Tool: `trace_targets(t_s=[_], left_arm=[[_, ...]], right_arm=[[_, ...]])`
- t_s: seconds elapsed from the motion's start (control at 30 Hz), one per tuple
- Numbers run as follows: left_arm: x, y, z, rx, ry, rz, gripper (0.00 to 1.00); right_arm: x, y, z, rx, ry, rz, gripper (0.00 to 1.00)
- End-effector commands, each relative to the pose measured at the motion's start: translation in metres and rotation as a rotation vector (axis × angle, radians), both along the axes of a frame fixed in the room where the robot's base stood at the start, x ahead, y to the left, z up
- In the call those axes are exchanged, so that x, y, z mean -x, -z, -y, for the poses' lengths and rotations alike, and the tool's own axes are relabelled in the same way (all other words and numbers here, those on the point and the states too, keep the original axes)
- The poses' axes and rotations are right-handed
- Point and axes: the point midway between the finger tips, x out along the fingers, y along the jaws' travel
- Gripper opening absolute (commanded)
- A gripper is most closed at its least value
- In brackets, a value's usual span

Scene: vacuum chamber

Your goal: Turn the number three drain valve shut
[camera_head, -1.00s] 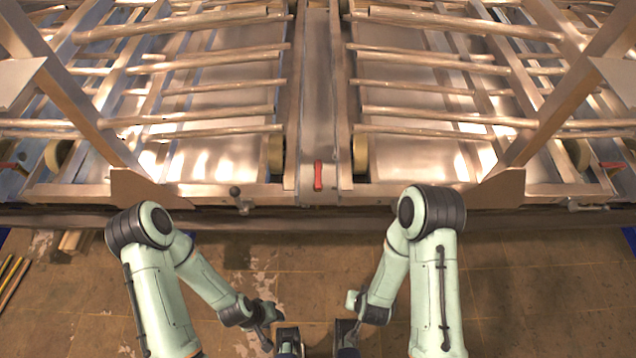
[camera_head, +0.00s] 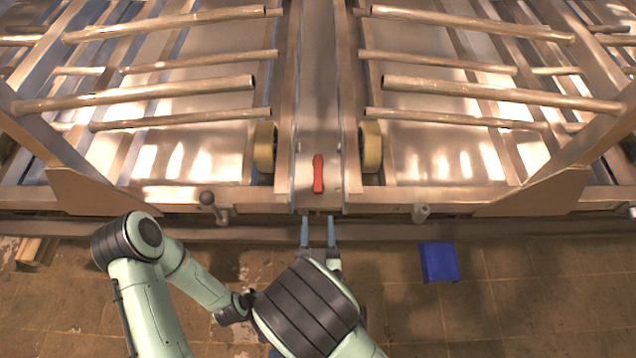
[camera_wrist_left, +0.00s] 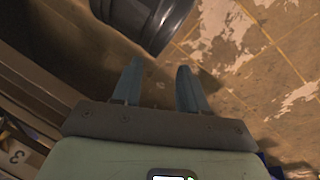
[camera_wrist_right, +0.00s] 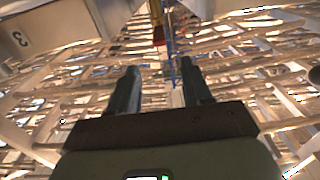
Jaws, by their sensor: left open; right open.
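A red valve handle (camera_head: 318,175) sits on the central metal beam, its long side pointing away from me. My right gripper (camera_head: 318,232) is just in front of the beam, below the handle in the picture, open and empty. In the right wrist view, a red part (camera_wrist_right: 158,36) on a brass-coloured stem shows beyond the open fingers (camera_wrist_right: 159,75), apart from them.
Racks of metal tubes fill both sides. Lever handles (camera_head: 210,203) and (camera_head: 420,213) stick out along the front rail on either side of the beam. A blue box (camera_head: 439,262) stands on the tiled floor at right. The floor at far right is clear.

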Motion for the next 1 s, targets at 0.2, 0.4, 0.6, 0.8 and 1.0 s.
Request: trace_targets(t_s=[0.2,0.4,0.6,0.8,1.0], left_arm=[[-0.006,0.005,-0.003,-0.007,-0.007,0.014,0.43],[-0.012,0.01,-0.006,-0.016,-0.013,0.031,0.43],[-0.017,0.013,-0.009,-0.022,-0.018,0.044,0.43],[-0.018,0.013,-0.01,-0.024,-0.02,0.048,0.43],[-0.018,0.013,-0.01,-0.024,-0.02,0.048,0.43]], right_arm=[[-0.048,0.001,0.001,-0.001,0.003,0.001,0.49],[-0.086,0.001,0.0,0.001,0.0,0.0,0.49],[-0.108,0.001,0.0,0.001,0.0,-0.003,0.49],[-0.113,0.001,0.0,0.002,-0.001,-0.004,0.49],[-0.113,0.001,0.0,0.002,-0.001,-0.004,0.39]])
